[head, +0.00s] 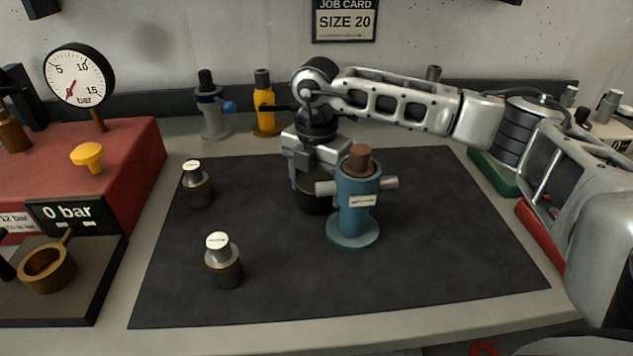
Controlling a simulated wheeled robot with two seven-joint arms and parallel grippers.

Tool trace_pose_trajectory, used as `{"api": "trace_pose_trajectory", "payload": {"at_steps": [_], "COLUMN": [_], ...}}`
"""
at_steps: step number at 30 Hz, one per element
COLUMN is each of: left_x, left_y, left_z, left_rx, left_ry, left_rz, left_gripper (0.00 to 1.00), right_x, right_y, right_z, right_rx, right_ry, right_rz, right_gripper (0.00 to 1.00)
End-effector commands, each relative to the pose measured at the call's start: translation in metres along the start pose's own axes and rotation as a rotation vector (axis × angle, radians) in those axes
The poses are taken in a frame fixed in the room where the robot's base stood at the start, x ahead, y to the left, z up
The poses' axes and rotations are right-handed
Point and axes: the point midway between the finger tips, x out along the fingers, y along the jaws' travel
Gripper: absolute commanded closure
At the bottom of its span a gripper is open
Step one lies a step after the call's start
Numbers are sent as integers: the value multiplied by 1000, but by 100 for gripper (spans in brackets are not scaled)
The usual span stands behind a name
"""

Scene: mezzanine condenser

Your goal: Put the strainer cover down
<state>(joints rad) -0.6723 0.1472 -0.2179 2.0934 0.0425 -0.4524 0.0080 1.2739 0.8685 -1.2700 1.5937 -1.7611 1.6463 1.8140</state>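A blue strainer body (355,215) with a brown top, side stubs and a small white label stands upright on the dark mat (440,250). My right gripper (312,176) reaches in from the right and points down just behind and left of the blue body. A dark round piece (313,203), possibly the strainer cover, is directly below the gripper at mat level, partly hidden by the blue body. The fingertips are hidden or too dark to make out, so I cannot tell whether they grip it. My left gripper is not in view.
Two dark parts with silver tops (197,185) (224,262) stand on the mat's left side. A red gauge bench (130,160) is at left, with a brass ring (48,268) in front. Grey (213,112) and yellow (265,105) fittings stand behind. The mat's front right is clear.

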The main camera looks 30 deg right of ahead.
Motion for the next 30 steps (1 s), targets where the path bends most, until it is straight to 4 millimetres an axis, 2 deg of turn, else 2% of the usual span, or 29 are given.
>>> {"api": "trace_pose_trajectory", "payload": {"at_steps": [2,10,14,15,17,27,30], "left_x": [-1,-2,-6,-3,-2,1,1], "left_y": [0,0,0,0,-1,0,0], "left_z": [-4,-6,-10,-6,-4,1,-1], "left_rx": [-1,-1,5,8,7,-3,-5], "left_ry": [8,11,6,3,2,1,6], "left_rz": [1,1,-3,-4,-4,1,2], "left_gripper": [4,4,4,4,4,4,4], "right_x": [0,-1,-12,-15,-25,-98,-113], "right_y": [0,0,0,1,1,1,1], "right_z": [0,0,0,0,0,0,0], "right_rx": [0,0,0,0,0,1,0], "right_ry": [0,0,-1,0,0,-1,0], "right_rz": [1,0,1,3,5,5,3], "right_gripper": [20,20,20,20,20,20,20]}}
